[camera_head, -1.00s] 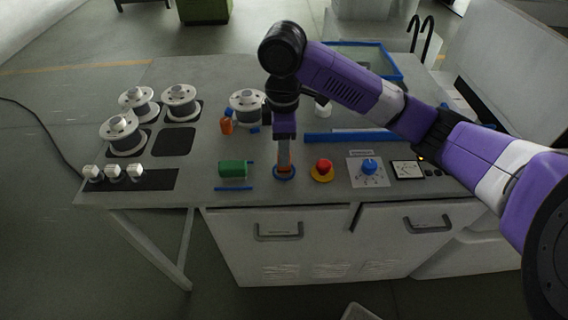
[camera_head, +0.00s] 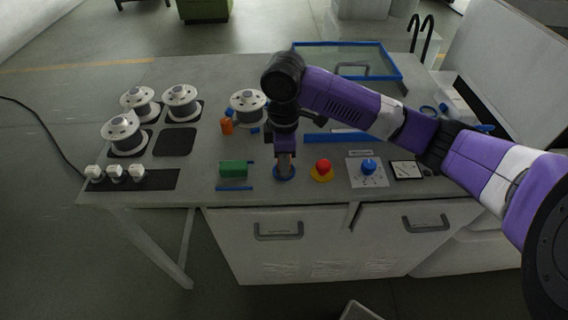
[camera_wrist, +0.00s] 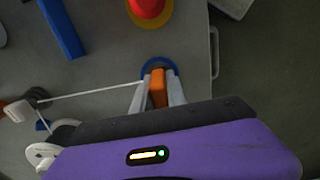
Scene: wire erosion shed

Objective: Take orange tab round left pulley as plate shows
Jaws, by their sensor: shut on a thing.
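My gripper (camera_wrist: 157,92) is shut on the orange tab (camera_wrist: 158,86), which shows between the two pale fingers in the wrist view. The fingertips are at a blue ring (camera_wrist: 172,64) on the bench top; whether they touch it I cannot tell. In the head view my gripper (camera_head: 284,166) points down at the same ring (camera_head: 284,176). A thin white line (camera_wrist: 95,92) runs taut from the tab to a small red-and-white part (camera_wrist: 18,110) with a dark piece beside it. I cannot make out for certain the left pulley or the plate's drawing.
A green block (camera_head: 234,169) lies left. A long blue strip (camera_head: 335,138) lies behind.

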